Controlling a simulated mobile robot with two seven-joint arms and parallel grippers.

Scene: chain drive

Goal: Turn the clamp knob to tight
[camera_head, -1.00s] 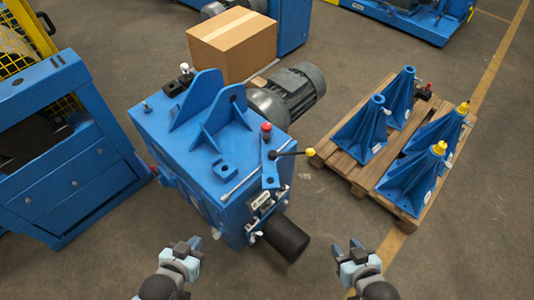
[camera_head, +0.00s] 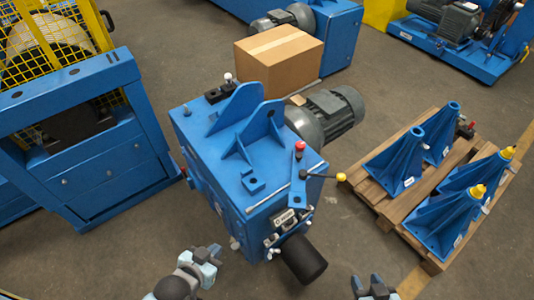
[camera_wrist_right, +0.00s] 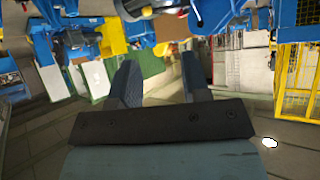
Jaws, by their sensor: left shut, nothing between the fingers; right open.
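A blue machine (camera_head: 215,148) stands in the middle of the head view. On its front right edge are a red-topped knob (camera_head: 300,147) on a blue bracket (camera_head: 298,190) and a black rod with a yellow ball (camera_head: 341,177). A black block with a white ball (camera_head: 228,77) sits at its back corner. I cannot tell which is the clamp knob or how it is set. My left gripper (camera_head: 214,251) is shut and empty, in front of the machine. My right gripper (camera_head: 366,282) is open and empty, right of the black cylinder; its fingers show in the right wrist view (camera_wrist_right: 160,82).
A black cylinder (camera_head: 303,260) juts from the machine's front. A grey motor (camera_head: 328,115) and a cardboard box (camera_head: 278,58) are behind it. A pallet (camera_head: 385,208) with several blue stands is at right. A blue cabinet (camera_head: 100,150) is at left. Floor between is bare.

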